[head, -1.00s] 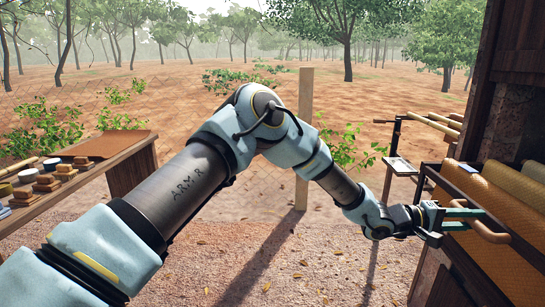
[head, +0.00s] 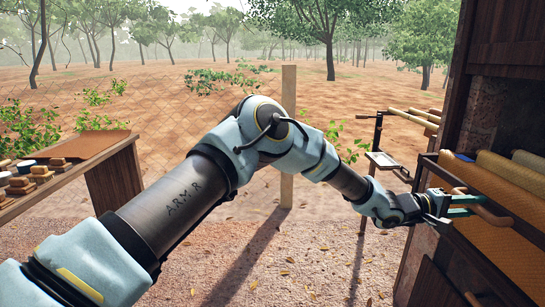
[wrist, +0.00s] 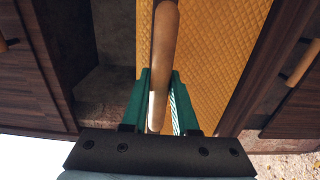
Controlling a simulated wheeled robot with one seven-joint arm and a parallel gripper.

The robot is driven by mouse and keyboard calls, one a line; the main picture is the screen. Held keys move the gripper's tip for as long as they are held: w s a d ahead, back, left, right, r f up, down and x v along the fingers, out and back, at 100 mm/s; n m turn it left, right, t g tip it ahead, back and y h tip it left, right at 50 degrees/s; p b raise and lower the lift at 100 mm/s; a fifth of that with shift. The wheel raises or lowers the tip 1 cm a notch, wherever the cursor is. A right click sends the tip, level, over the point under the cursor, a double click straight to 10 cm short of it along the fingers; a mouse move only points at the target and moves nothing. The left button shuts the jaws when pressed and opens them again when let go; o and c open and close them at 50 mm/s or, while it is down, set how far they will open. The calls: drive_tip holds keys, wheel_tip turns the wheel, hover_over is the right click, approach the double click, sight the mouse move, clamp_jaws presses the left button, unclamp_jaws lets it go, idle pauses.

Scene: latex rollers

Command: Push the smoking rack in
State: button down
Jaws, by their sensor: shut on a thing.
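The smoking rack (head: 478,245) is at the right of the head view, with yellow-orange quilted latex sheets hanging in it. A brown wooden handle (head: 496,220) runs across its front. My gripper (head: 476,205) has its green fingers shut on this handle. In the wrist view the handle (wrist: 165,45) passes between the green fingers (wrist: 160,105), with a quilted orange sheet (wrist: 215,50) behind it. The rack sits at the dark wooden smokehouse opening. How deep it is inside is hard to tell.
Dark wooden doors flank the opening in the wrist view, one at the left (wrist: 25,75). A roller stand (head: 383,160) stands beyond the arm. A wooden table (head: 120,180) with small blocks is at the left. A post (head: 288,130) stands mid-view. The gravel ground between is open.

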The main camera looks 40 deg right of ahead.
sight(504, 203)
drive_tip(key=shift+b+x, duration=0.75)
drive_tip(key=shift+x, duration=4.75)
drive_tip(key=shift+w, duration=0.1)
